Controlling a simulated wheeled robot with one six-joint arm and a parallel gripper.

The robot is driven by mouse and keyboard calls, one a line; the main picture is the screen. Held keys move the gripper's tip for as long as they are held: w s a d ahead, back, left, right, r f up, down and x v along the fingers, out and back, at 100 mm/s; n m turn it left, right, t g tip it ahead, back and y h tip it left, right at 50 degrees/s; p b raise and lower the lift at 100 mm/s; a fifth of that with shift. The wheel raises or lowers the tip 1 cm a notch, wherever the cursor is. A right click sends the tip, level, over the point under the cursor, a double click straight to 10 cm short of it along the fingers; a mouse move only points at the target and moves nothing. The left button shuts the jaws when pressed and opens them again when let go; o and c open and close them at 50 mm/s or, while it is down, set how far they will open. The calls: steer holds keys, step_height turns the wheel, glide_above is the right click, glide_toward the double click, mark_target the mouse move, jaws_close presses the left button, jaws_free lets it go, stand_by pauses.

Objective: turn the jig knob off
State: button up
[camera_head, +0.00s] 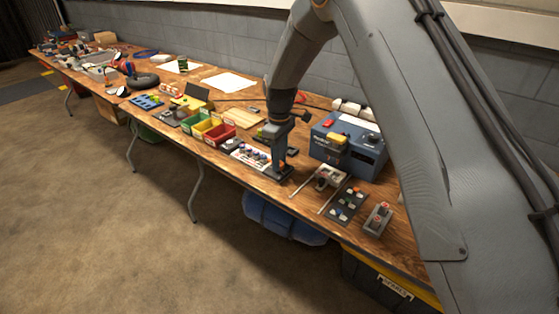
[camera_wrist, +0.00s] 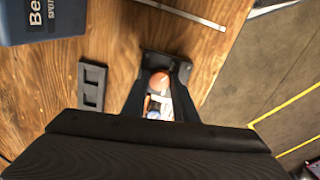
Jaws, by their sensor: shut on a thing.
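The jig is a white panel (camera_head: 250,155) with several dark round knobs, on the wooden table in the head view. My gripper (camera_head: 280,172) points down at the right end of this panel. In the wrist view my gripper (camera_wrist: 163,80) has its dark fingers closed around a reddish round knob (camera_wrist: 158,82), which I take to be the jig knob. Part of the white panel shows below it between the fingers. The fingers hide the sides of the knob, and I cannot tell which way it is turned.
A blue box (camera_head: 345,157) stands right of my gripper; it also shows in the wrist view (camera_wrist: 42,22). A dark slotted piece (camera_wrist: 92,86) lies near the gripper. A dark button plate (camera_head: 346,203) and red and green bins (camera_head: 218,133) stand nearby.

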steer(key=shift+n, duration=0.4)
steer(key=o, duration=1.1)
steer(key=shift+c, duration=0.2)
step_height(320, 180, up, 8)
steer(key=shift+f+b, duration=0.15)
steer(key=shift+b, duration=0.55)
